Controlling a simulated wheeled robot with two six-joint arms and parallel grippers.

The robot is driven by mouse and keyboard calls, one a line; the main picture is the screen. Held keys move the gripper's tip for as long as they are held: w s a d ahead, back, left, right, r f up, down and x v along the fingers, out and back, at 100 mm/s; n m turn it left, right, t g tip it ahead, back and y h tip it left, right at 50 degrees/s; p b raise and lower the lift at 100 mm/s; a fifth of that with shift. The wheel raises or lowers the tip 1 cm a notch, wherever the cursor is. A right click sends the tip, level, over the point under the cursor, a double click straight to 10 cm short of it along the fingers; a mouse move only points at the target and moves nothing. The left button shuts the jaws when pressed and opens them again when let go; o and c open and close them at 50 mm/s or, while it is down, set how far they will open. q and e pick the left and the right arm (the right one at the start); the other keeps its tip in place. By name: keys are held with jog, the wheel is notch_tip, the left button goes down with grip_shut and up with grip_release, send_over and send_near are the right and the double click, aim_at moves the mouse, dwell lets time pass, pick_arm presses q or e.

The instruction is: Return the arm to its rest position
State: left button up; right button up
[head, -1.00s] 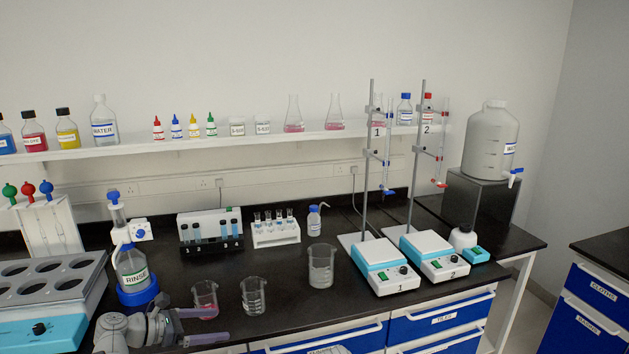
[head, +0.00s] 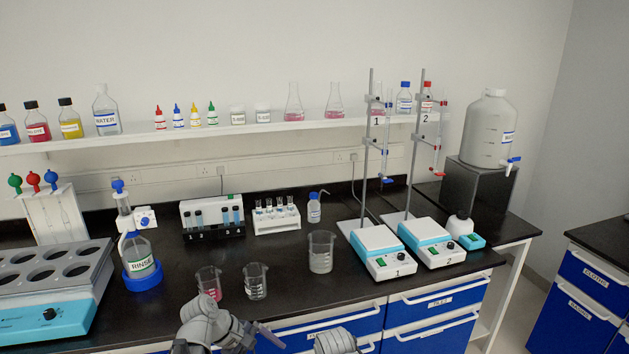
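My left arm shows at the bottom edge, left of centre, in front of the bench. Its gripper (head: 266,337) is partly cut off by the lower edge. One greyish-purple finger shows clearly, and I cannot tell how far apart the fingers are. No held object shows there. The gripper is below and in front of the beaker with pink liquid (head: 209,286) and the clear beaker (head: 256,283), apart from both. A rounded grey part of my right arm shows at the bottom centre. My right gripper is not visible.
A block with round wells (head: 50,277) stands at left. Blue drawers (head: 435,300) are below the front edge.

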pick_arm(q)
jog(key=s+d+f+m+g+y+p, duration=0.1)
jog(key=s+d+m+y, duration=0.4)
jog(key=m, duration=1.1)
jog(key=s+y+p, duration=0.1)
jog(key=s+y, duration=0.2)
jog(key=s, duration=0.2)
jog(key=shift+s+f, duration=0.15)
jog(key=shift+s, duration=0.15)
